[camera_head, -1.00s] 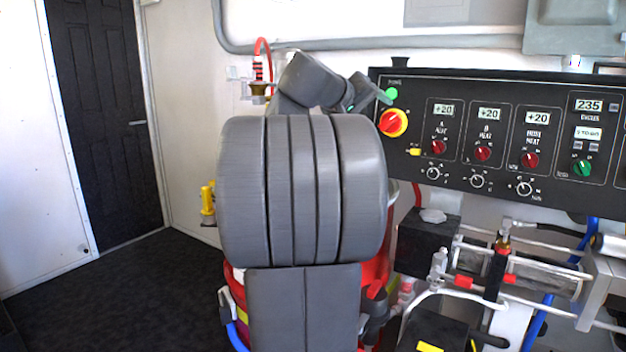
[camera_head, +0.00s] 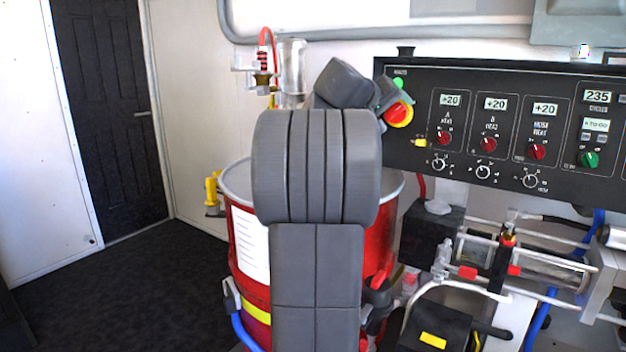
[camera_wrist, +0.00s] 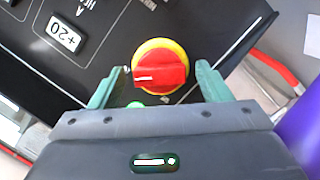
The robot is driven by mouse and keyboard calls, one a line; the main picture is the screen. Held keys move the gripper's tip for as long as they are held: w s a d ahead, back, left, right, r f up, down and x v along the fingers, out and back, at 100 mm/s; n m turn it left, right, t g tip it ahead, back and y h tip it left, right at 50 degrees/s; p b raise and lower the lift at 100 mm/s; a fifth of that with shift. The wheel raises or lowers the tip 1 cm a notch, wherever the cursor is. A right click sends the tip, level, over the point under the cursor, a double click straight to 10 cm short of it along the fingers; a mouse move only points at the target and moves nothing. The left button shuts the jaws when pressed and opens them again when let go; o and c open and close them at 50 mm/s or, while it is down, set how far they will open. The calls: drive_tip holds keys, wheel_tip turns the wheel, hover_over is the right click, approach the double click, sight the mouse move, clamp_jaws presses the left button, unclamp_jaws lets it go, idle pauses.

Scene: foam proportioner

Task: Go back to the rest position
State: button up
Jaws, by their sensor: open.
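My gripper (camera_wrist: 158,90) is open in the wrist view, its two green fingers spread on either side of a red rotary knob with a yellow ring (camera_wrist: 160,66). I cannot tell how far the fingertips are from the knob; no contact is clear. In the head view the knob (camera_head: 398,114) sits at the left end of the black control panel (camera_head: 470,190), partly behind my gripper. A green button (camera_wrist: 135,104) is partly hidden by my gripper in the wrist view. My arm is raised in front of a red drum (camera_head: 243,290).
The drum stands close behind my arm. A clear-tubed pump assembly with hoses (camera_head: 480,260) is below the panel. A yellow-handled valve (camera_head: 212,190) is left of the drum. Dark floor (camera_head: 120,290) at the left is free, before a black door (camera_head: 105,110).

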drive_tip(key=v, duration=1.3)
drive_tip(key=x, duration=1.3)
drive_tip(key=shift+w+d, duration=0.1)
drive_tip(key=shift+n, duration=0.7)
drive_tip(key=shift+n+h+p, duration=0.3)
drive_tip(key=shift+n+h, duration=0.1)
drive_tip(key=shift+n, duration=0.2)
drive_tip(key=n, duration=0.2)
drive_tip(key=shift+f+n+h, duration=0.1)
drive_tip(key=shift+n+h, duration=0.2)
drive_tip(key=shift+h, duration=0.1)
drive_tip(key=n+p, duration=0.1)
drive_tip(key=n, duration=0.2)
drive_tip(key=shift+t+h, duration=0.3)
drive_tip(key=n+t+p, duration=0.1)
drive_tip(key=n, duration=0.2)
drive_tip(key=n+p, duration=0.2)
drive_tip(key=n, duration=0.2)
drive_tip(key=shift+n+t+h, duration=0.3)
drive_tip(key=shift+t, duration=0.1)
drive_tip(key=shift+f+n+t+p, duration=0.15)
drive_tip(key=shift+n+t+p, duration=0.35)
drive_tip(key=shift+n, duration=0.4)
